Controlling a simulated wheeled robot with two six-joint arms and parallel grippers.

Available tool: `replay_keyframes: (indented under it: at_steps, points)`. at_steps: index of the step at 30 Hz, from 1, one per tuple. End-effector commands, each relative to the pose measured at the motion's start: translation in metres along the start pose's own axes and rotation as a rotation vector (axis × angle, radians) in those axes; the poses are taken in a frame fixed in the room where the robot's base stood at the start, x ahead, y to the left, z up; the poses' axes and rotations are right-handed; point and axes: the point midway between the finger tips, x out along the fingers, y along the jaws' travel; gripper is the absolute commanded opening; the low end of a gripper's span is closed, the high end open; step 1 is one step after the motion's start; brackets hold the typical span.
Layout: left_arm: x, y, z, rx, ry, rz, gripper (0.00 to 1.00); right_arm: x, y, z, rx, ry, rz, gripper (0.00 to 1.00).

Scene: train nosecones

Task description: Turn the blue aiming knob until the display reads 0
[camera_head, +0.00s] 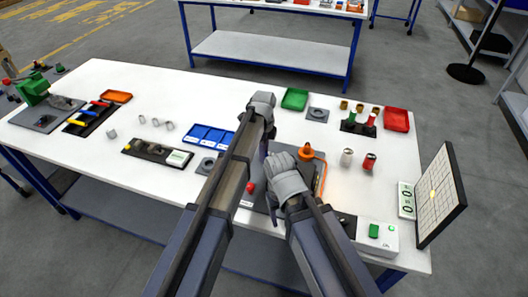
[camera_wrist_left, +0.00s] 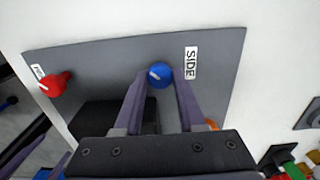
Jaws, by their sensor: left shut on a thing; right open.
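The blue aiming knob (camera_wrist_left: 158,73) sits on a grey panel (camera_wrist_left: 100,62) beside a label reading SIDE. My left gripper (camera_wrist_left: 160,88) is shut on the knob, with a finger on each side. A white line marks the knob's face. In the head view my left gripper (camera_head: 263,148) reaches down to the panel, and my arm hides the knob. My right gripper (camera_head: 273,205) is open, lower and nearer; its fingers are mostly hidden. A small white display (camera_head: 406,200) stands at the right with dark digits that look like zeros, too small to read surely.
A red knob (camera_wrist_left: 55,84) is at the panel's other end. An orange part (camera_head: 308,154) with a cable is right of my right gripper. A gridded board (camera_head: 440,195) stands at the right edge.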

Motion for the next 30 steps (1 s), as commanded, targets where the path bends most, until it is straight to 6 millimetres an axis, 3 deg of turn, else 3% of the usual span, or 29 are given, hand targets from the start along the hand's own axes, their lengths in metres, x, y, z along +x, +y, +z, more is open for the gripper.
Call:
replay_keyframes:
  at_steps: [8,9,16,30]
  points:
    - [0.0005,0.0014,-0.0004,0.000,0.000,0.003,0.00,0.0005,0.0000,0.0000,0.000,0.000,0.000,0.62]
    - [0.0005,0.0014,-0.0004,0.000,0.000,0.003,0.43,0.0005,0.0000,0.0000,0.000,0.000,0.000,0.62]
    - [0.0003,0.0009,-0.0003,0.000,0.000,0.002,0.69,0.0003,0.0000,0.0000,0.000,0.000,0.000,0.62]
    - [-0.0086,0.0004,-0.0001,-0.001,0.000,0.001,0.69,-0.0086,0.0008,0.0005,0.000,0.000,0.000,0.62]
